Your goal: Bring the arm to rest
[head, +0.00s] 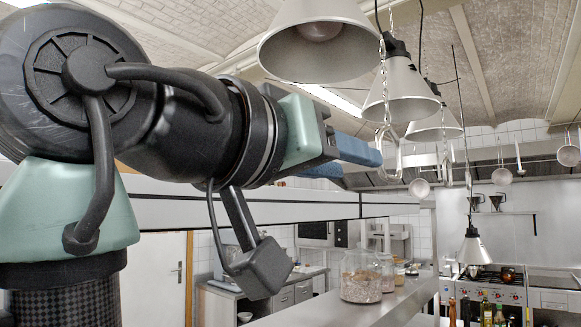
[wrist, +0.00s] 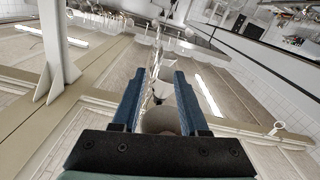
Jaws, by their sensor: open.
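My arm fills the left and upper middle of the head view, raised, with its forearm reaching to the right. My gripper (head: 357,162) is at its end, level with the hanging lamps and above the steel counter. Its two blue fingers point right and stand apart. The wrist view also shows my gripper (wrist: 158,80), with a clear gap between the fingers and nothing held. A lamp shade shows beyond the gap; I cannot tell how far it is from the fingers.
Lamp shades (head: 318,40) hang on chains right above and beside my gripper. A long steel shelf (head: 290,208) runs below it. Glass jars (head: 361,276) stand on the counter (head: 395,305). Bottles (head: 486,310) and a stove (head: 490,283) are at the lower right.

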